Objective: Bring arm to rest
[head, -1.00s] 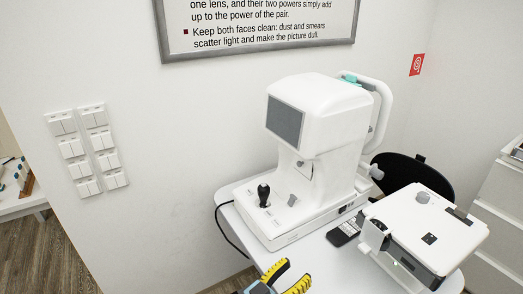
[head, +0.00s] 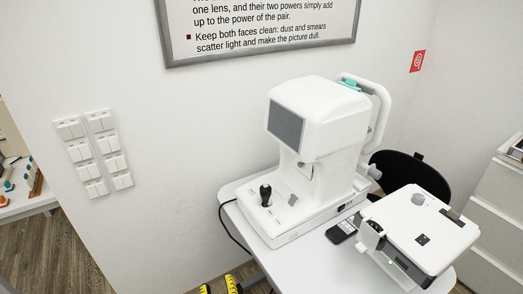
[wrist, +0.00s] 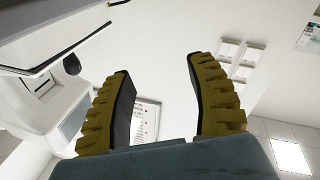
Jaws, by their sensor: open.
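My gripper (head: 219,288) shows only its yellow ribbed fingertips at the bottom edge of the head view. In the wrist view my gripper (wrist: 160,100) has its two yellow and black fingers spread apart, with nothing between them. The rest of the arm is out of the head view. The white eye-test machine (head: 322,120) with its grey screen and black joystick stands on the table (head: 310,262), to the right of and beyond my gripper. It seems to show at the left of the wrist view, tilted.
A white box-shaped device (head: 421,232) and a small black handset (head: 341,231) are on the table. A black chair (head: 411,172) stands behind. Light switches (head: 96,153) and a framed poster (head: 262,48) are on the wall. White drawers (head: 497,215) are at the right.

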